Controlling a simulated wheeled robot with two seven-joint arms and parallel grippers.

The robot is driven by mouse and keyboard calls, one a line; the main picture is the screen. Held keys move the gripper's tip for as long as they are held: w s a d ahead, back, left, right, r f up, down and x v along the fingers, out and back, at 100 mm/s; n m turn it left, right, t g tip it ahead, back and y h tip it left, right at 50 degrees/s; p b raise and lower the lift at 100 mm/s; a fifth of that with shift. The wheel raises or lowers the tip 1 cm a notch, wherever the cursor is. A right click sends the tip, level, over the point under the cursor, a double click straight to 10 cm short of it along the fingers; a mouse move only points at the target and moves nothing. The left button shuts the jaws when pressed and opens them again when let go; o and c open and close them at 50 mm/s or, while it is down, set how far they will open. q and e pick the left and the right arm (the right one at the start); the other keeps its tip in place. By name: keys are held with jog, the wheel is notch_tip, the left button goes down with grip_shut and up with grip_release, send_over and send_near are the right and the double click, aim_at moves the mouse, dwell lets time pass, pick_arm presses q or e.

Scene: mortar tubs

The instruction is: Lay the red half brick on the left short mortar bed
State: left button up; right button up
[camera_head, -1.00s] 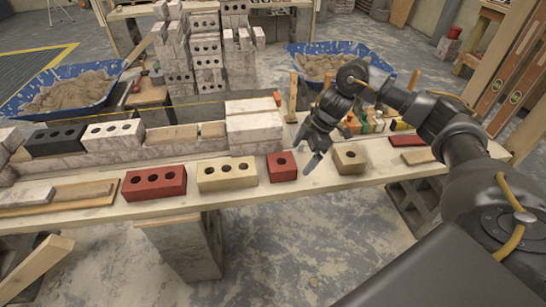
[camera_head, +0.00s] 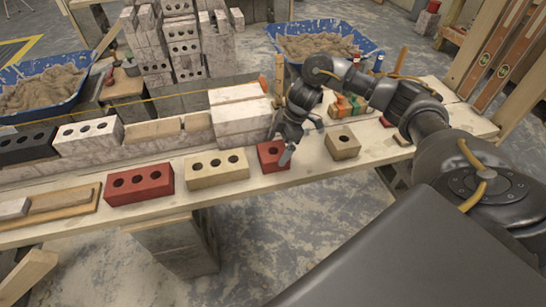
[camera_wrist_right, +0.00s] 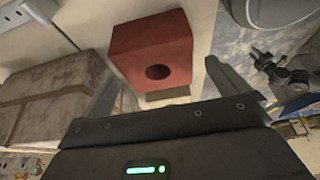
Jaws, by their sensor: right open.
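The red half brick (camera_head: 267,150) lies on the plank bench, its single hole facing up. My right gripper (camera_head: 283,150) is open at the brick's right side, with one finger showing in front of its right edge. In the right wrist view, the red half brick (camera_wrist_right: 152,48) lies ahead between the two spread fingers (camera_wrist_right: 170,85), not gripped. My left gripper is not in view.
A tan half brick (camera_head: 342,144) stands to the right. A cream brick (camera_head: 217,172) and a longer red brick (camera_head: 139,186) lie to the left. Stacked pale bricks (camera_head: 241,115) rise behind the red half brick. A string line (camera_head: 150,102) runs above the wall.

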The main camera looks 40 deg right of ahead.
aim_at(274, 151)
jog(key=x, duration=0.5)
jog(key=shift+w, duration=0.25)
jog(key=shift+a, duration=0.1)
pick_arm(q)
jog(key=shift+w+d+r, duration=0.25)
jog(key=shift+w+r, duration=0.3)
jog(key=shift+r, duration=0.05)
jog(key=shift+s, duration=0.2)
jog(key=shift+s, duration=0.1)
pick_arm(e)
jog(key=shift+f, duration=0.3)
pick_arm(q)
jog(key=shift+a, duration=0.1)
pick_arm(e)
jog(key=shift+c, duration=0.4)
